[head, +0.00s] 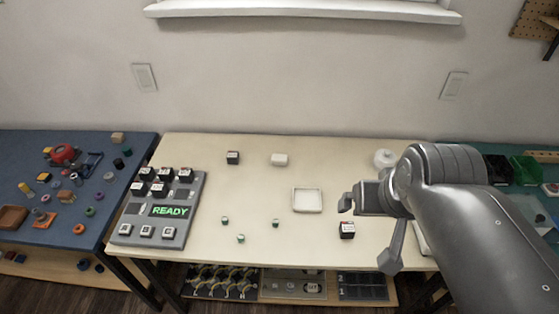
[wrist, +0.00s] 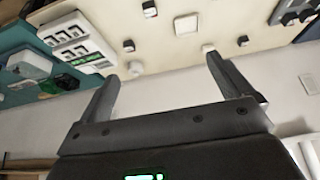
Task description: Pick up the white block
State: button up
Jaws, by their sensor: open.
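The white block (head: 280,159) sits on the beige table toward its back edge, behind the white square tray. In the wrist view the white block (wrist: 208,46) shows just beyond the right fingertip. My gripper (head: 347,203) is at the right of the table, to the right of the tray and well apart from the block. Its two fingers (wrist: 162,68) are spread with nothing between them.
The white tray (head: 307,200) lies mid-table. A dark block (head: 233,158) stands left of the white block, another dark block (head: 347,230) below my gripper. A white round object (head: 384,158) is at the back right. A grey panel (head: 160,208) reads READY. Several small green-topped cubes lie in front.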

jog(key=shift+c, duration=0.4)
jog(key=shift+c, duration=1.4)
